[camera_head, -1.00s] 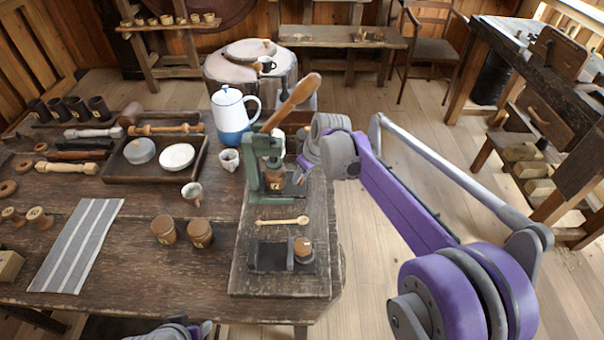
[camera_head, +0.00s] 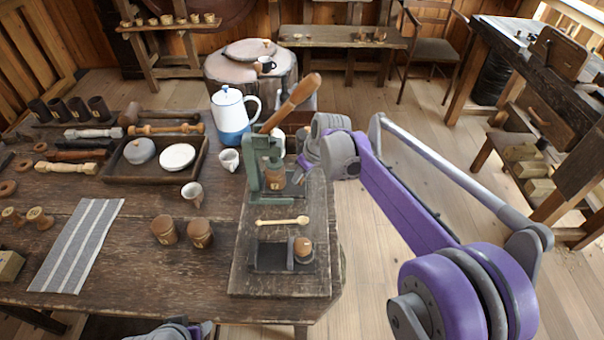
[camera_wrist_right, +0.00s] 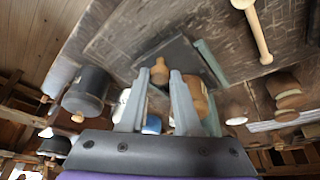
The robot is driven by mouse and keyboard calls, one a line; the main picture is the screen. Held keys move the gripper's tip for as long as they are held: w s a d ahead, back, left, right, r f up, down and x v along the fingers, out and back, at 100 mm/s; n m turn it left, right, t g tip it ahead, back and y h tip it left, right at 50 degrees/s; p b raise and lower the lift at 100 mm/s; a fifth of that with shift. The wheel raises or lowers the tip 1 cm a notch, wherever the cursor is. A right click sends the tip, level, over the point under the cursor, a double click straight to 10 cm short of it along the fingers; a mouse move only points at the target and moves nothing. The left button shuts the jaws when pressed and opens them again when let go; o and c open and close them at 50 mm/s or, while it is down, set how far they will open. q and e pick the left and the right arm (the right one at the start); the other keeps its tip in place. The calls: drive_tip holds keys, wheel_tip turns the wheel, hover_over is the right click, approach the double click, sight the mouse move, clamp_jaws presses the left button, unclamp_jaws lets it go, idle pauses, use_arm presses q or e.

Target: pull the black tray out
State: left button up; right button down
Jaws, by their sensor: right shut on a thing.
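In the right wrist view, the black tray (camera_wrist_right: 178,52) is a dark flat piece under the green press, with a small wooden knob (camera_wrist_right: 160,72) at its near end. My right gripper (camera_wrist_right: 160,82) is shut on this knob, with one grey finger on each side. In the head view, the green press (camera_head: 256,165) with its long wooden lever stands on the raised board, and my right gripper (camera_head: 300,176) is at its right side. The tray is mostly hidden there. Part of my left gripper (camera_head: 200,329) shows at the bottom edge; its jaws are not clear.
Two brown jars (camera_head: 182,232), small cups and a white-and-blue pot (camera_head: 230,112) are to the left. The floor right of the table is open.

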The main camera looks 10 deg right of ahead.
idle(0.3)
drive_tip(key=s+d, duration=0.1)
drive_tip(key=d, duration=0.7)
drive_tip(key=shift+s+d+p, duration=0.2)
drive_tip(key=shift+s+p, duration=0.1)
drive_tip(key=shift+p, duration=0.1)
drive_tip(key=c, duration=0.6)
unclamp_jaws()
drive_tip(key=p+v, duration=0.1)
drive_tip(key=v, duration=0.9)
drive_tip(key=shift+s+d+r, duration=0.1)
drive_tip(key=shift+s+r, duration=0.1)
drive_tip(key=shift+r, duration=0.15)
